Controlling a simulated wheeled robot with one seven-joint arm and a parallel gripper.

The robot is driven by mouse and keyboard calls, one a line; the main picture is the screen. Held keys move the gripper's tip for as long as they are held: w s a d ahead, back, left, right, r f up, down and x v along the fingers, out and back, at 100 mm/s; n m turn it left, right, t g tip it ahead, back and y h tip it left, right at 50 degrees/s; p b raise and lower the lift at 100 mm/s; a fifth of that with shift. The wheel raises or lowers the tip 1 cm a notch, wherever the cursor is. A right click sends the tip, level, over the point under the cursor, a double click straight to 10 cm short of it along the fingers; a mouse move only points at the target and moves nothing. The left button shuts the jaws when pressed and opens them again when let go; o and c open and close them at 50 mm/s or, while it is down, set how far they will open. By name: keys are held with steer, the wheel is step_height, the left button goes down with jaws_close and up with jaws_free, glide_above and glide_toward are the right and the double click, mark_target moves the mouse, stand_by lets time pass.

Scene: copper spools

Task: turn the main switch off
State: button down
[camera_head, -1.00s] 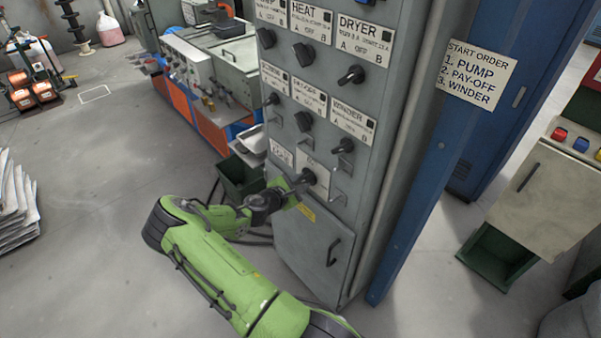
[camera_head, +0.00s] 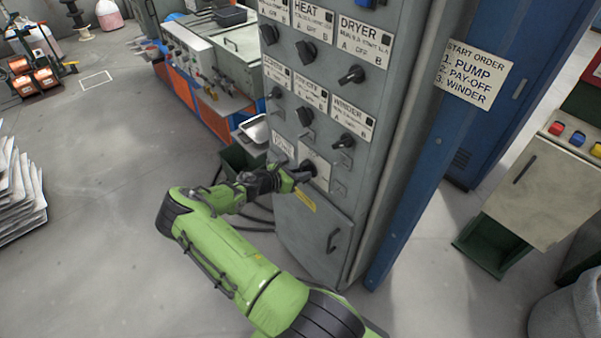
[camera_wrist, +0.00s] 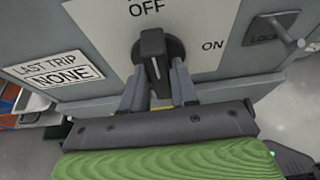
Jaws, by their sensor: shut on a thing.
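The main switch (camera_wrist: 153,62) is a black rotary handle with a white line on a round black base, on a white plate (camera_wrist: 207,22) marked OFF at the top and ON at the right. In the wrist view the handle stands upright, its upper end towards OFF. My gripper (camera_wrist: 158,88) has one finger on each side of the handle's lower part and is shut on it. In the head view my gripper (camera_head: 292,178) reaches the switch (camera_head: 307,169) low on the grey cabinet, and partly hides it.
Rows of labelled black knobs (camera_head: 305,116) sit above on the cabinet (camera_head: 300,240). A LAST TRIP NONE label (camera_wrist: 58,74) is left of the switch and a LOCK tab (camera_wrist: 272,28) is right. Grey floor (camera_head: 110,190) lies open at left.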

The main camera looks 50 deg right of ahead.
steer(key=shift+w, duration=0.1)
stand_by(0.3)
steer(key=c, duration=1)
jaws_free()
steer(key=shift+o, duration=0.2)
steer(key=v, duration=1.5)
steer(key=shift+a, duration=0.35)
steer(key=shift+r, duration=0.1)
